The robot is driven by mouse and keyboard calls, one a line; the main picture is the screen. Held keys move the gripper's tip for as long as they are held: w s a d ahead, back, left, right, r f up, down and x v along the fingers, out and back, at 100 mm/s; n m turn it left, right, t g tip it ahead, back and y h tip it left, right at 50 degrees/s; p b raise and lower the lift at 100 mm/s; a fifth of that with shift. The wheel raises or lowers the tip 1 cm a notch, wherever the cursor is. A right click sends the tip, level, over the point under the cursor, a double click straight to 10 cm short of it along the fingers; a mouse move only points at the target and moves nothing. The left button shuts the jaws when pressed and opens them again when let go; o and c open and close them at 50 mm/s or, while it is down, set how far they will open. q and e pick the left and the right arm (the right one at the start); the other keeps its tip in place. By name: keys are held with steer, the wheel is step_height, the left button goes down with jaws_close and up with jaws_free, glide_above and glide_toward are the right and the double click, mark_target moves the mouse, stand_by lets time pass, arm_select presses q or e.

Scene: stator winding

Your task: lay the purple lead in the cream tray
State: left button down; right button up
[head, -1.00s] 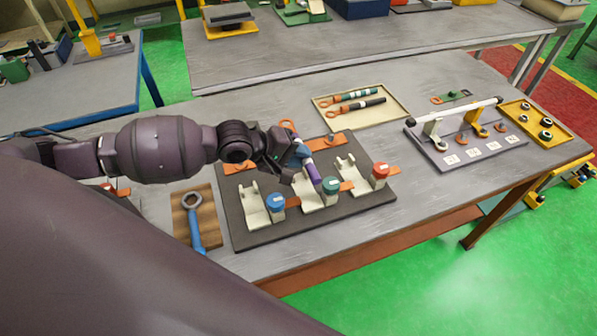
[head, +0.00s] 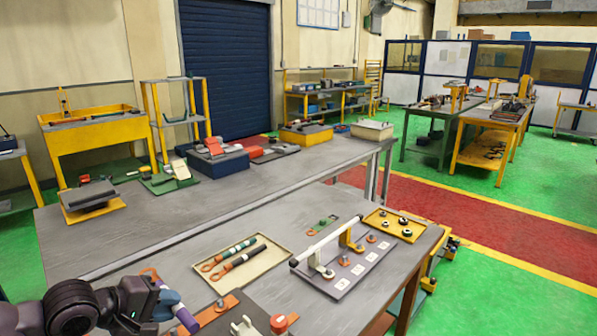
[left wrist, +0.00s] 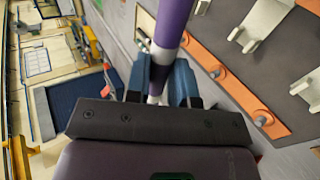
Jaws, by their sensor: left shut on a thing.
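My left gripper (head: 150,302), at the lower left of the head view, is shut on the purple lead (head: 184,316). The lead has an orange ring end, and its lower part is cut off by the frame edge. In the left wrist view the purple lead (left wrist: 172,28) runs between the blue fingertips (left wrist: 161,82), with a white band near them. The board with cream cradles shows behind it. The cream tray (head: 262,266) lies to the right of and beyond the gripper. My right gripper is not in view.
In the tray lie a teal-and-white lead (head: 234,251) and a black lead (head: 240,262), both with orange rings. Right of it stands a fixture with a white bar (head: 328,240), then a yellow tray (head: 398,224) of round parts. A red-capped post (head: 279,323) stands at the front.

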mark_target(182, 313)
arm_select(q)
steer(key=shift+w+d+r, duration=0.3)
steer(key=shift+w+d, duration=0.1)
steer(key=shift+w, duration=0.05)
steer(key=shift+w+d+r+n+t+y, duration=0.25)
steer(key=shift+d+n+t+y, duration=0.15)
steer(key=shift+d+n, duration=0.2)
steer(key=n+y, duration=0.1)
steer(key=n, duration=0.1)
steer(key=s+d+f+n+t+y+b, duration=0.1)
steer(key=n+y, duration=0.1)
steer(key=s+d+n+y, duration=0.1)
steer(key=y, duration=0.1)
steer(key=shift+f+n+t, duration=0.3)
steer(key=shift+n+t, duration=0.1)
steer(key=shift+n+y, duration=0.5)
steer(key=shift+y, duration=0.2)
steer(key=s+d+f, duration=0.1)
steer(key=s+d+f+b, duration=0.1)
steer(key=f, duration=0.1)
steer(key=shift+s, duration=0.15)
steer(key=shift+s+f, duration=0.1)
steer(key=shift+f, duration=0.1)
steer(key=shift+r, duration=0.1)
